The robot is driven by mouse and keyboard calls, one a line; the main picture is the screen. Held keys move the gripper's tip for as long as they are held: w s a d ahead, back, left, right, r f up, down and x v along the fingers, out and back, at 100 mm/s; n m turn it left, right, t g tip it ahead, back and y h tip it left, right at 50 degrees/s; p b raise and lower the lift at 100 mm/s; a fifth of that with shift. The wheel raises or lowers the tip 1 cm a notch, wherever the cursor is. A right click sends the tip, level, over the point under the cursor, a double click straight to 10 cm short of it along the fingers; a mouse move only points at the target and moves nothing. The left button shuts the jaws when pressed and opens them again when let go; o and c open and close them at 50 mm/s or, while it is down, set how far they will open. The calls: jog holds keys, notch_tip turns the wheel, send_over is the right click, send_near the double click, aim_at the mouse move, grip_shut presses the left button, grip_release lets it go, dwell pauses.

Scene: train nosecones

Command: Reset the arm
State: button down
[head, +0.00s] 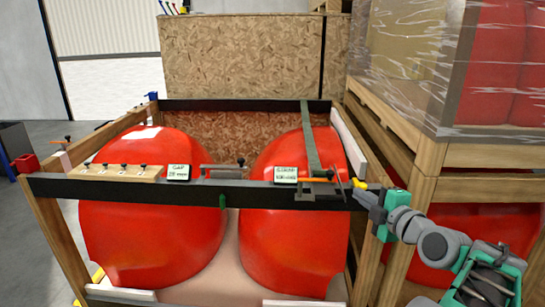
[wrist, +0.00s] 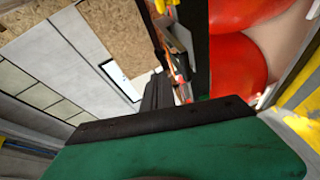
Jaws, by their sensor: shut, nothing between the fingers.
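My gripper (head: 366,190) is at the right end of the black crossbar (head: 255,194) of a wooden frame, seen in the head view. It is shut and holds nothing. My arm reaches in from the lower right. A small yellow-tipped item (head: 357,183) shows right by the gripper's end; whether they touch is unclear. In the wrist view, the green gripper body (wrist: 180,150) with its dark edge fills the bottom, and the fingers are hard to make out.
Two large red nosecones (head: 150,235) (head: 292,240) sit inside the wooden frame. The crossbar carries a wooden strip with knobs (head: 117,172), two white labels (head: 178,172) (head: 285,174) and metal fixtures (head: 318,190). A plastic-wrapped crate (head: 410,60) stands close at right. Open floor shows at far left.

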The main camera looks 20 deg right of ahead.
jog(key=w+a+f+m+g+y+p, duration=0.1)
jog(key=a+m+g+p, duration=0.2)
jog(key=a, duration=0.5)
jog(key=a+f+m+g+y+p, duration=0.1)
jog(key=a+f+m+g+p, duration=0.15)
jog(key=a, duration=0.45)
jog(key=s+a+f+m+g+h+p, duration=0.1)
jog(key=s+a+m+g+p, duration=0.2)
jog(key=s+a+m, duration=0.2)
jog(key=s+a+m+g+h+p, duration=0.1)
jog(key=s+a+m+g+p, duration=0.3)
jog(key=s, duration=0.6)
jog(key=shift+a+f+m, duration=0.35)
jog(key=shift+a+m, duration=0.35)
jog(key=shift+m, duration=0.15)
